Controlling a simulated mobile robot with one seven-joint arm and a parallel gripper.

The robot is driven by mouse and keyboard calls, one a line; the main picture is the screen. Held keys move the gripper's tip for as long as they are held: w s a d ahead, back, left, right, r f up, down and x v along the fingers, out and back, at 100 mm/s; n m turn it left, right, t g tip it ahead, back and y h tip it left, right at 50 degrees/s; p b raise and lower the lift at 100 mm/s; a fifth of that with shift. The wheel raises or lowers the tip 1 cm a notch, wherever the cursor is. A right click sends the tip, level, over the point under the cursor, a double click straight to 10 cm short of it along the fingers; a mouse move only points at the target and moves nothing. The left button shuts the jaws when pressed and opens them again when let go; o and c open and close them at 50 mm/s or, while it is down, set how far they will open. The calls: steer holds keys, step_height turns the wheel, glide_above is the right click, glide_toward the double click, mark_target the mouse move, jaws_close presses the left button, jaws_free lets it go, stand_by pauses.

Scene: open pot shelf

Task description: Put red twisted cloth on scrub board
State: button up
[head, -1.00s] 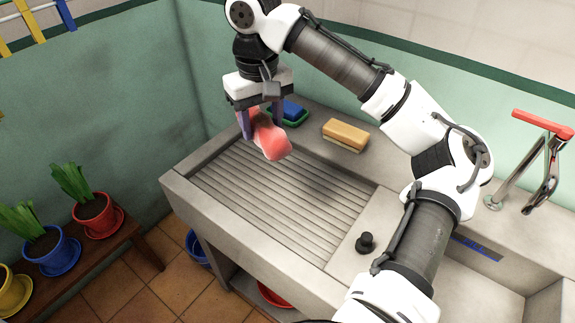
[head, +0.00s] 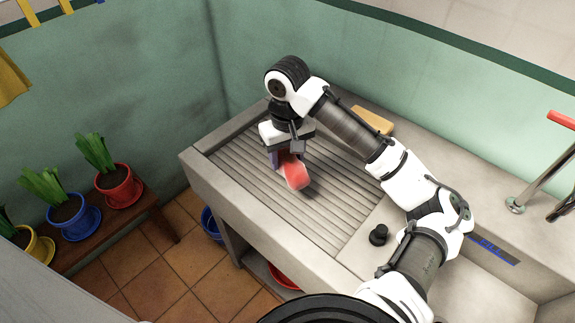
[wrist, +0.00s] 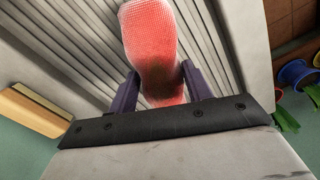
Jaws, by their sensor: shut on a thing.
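The red twisted cloth (head: 295,174) is between the fingers of my gripper (head: 282,160), over the ribbed grey scrub board (head: 330,205) of the stone sink. In the wrist view the cloth (wrist: 152,50) sticks out beyond the two purple fingers of my gripper (wrist: 160,90), with the board's ridges (wrist: 90,45) behind it. My gripper is shut on the cloth and points down. I cannot tell whether the cloth touches the ridges.
A yellow-orange sponge or brush (head: 373,120) lies on the back ledge, partly behind my arm. A black plug (head: 378,235) stands right of the board. A red-handled tap (head: 535,185) is at the right. Potted plants (head: 117,184) stand on a bench at the left.

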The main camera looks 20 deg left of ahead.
mark_target(287, 154)
steer(key=shift+f, duration=2)
steer(key=shift+f, duration=0.15)
steer(key=o, duration=1.1)
step_height(287, 154, up, 12)
steer(key=shift+r+b, duration=0.15)
steer(key=shift+b, duration=0.2)
